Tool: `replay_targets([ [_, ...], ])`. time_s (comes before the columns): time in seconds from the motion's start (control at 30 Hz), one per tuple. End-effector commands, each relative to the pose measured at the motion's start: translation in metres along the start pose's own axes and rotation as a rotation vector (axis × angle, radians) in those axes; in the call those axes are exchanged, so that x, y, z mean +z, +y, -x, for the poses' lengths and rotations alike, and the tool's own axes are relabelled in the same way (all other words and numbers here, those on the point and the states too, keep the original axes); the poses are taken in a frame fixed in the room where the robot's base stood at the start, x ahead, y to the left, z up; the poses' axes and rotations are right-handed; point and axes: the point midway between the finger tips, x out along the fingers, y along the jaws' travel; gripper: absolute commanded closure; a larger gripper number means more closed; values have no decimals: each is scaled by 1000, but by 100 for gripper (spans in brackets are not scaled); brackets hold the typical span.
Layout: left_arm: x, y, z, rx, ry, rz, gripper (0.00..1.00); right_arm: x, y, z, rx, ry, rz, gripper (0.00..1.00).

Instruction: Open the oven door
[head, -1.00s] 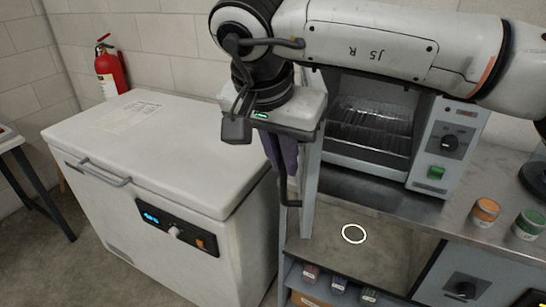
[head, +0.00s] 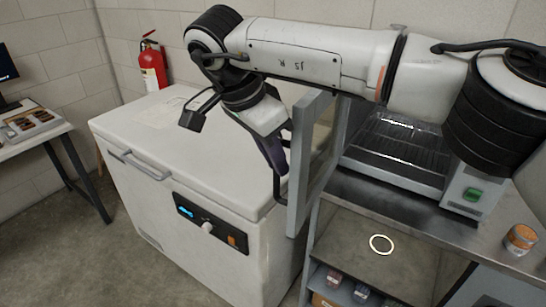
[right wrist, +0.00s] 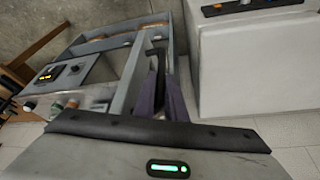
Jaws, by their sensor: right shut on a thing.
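The oven (head: 400,150) stands on a metal bench with its front open and wire racks showing inside. Its grey-framed door (head: 298,165) stands swung out at the left side of the opening, with its window partly in view. My right gripper (head: 277,160), with purple fingers, is shut on the dark door handle (head: 281,188) on the door's outer side. In the right wrist view the fingers (right wrist: 160,98) close around the black handle (right wrist: 157,60), beside the grey door frame (right wrist: 127,80). My arm hides the oven's top and part of its control panel. My left gripper is out of view.
A white chest freezer (head: 215,175) stands close left of the door. An orange-labelled jar (head: 520,239) is on the metal bench (head: 450,225). A fire extinguisher (head: 153,65) hangs on the back wall. Open floor lies in front of the freezer.

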Motion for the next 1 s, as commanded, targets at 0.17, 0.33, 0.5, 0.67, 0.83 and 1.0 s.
replay_targets([
  [0.17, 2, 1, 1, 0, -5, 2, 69, -10, 0, 1, 2, 17, -13, 84],
  [0.33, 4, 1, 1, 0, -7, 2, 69, -10, 0, 1, 0, 16, -12, 82],
  [0.5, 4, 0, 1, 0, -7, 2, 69, -9, -1, 2, -3, 15, -12, 82],
  [0.67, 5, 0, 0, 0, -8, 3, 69, -8, -2, 16, -6, 16, -12, 82],
  [0.83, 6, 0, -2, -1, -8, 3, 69, -7, -1, 49, -7, 16, -11, 82],
  [1.0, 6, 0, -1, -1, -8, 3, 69, -6, 0, 82, -4, 15, -11, 82],
])
